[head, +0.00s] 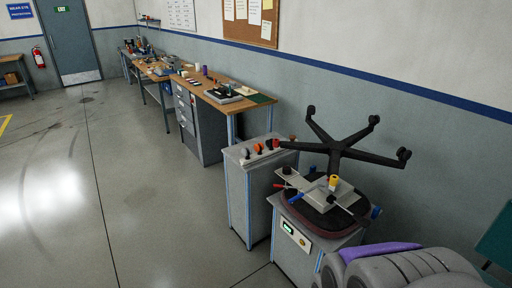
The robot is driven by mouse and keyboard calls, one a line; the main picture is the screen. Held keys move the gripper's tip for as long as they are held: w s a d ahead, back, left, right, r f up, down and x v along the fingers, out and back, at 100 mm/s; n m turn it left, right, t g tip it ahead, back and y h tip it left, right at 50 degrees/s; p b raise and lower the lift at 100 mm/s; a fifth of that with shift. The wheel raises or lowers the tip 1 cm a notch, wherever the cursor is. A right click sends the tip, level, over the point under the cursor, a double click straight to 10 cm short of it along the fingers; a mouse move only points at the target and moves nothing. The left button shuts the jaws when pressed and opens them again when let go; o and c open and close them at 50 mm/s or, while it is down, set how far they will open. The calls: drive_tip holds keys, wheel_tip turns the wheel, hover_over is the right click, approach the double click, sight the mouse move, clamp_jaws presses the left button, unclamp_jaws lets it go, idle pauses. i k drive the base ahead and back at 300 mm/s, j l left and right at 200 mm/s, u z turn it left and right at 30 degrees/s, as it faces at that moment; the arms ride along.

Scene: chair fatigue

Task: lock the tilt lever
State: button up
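An upside-down office chair stands at the right, its black five-armed base with casters (345,150) pointing up. Its dark seat (312,217) rests on a grey test cabinet (296,246). A light grey mechanism plate (324,196) sits on the seat's underside. Small handles stick out of the plate: a red-tipped one (282,187), a blue one (297,198) and a dark rod at the right. A yellow collar (334,181) is beside the column. I cannot tell which handle is the tilt lever or how it is set. My gripper is not in view.
A grey cabinet with several knobs (251,185) stands just left of the chair. Workbenches (226,104) run along the wall behind. The cabinet under the chair has a green display (288,227). Large grey rounded forms (410,268) with a purple piece fill the bottom right.

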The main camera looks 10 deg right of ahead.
sight(281, 187)
drive_tip(key=i+j+z, duration=0.35)
drive_tip(key=i+j, duration=1.7)
drive_tip(key=i, duration=0.05)
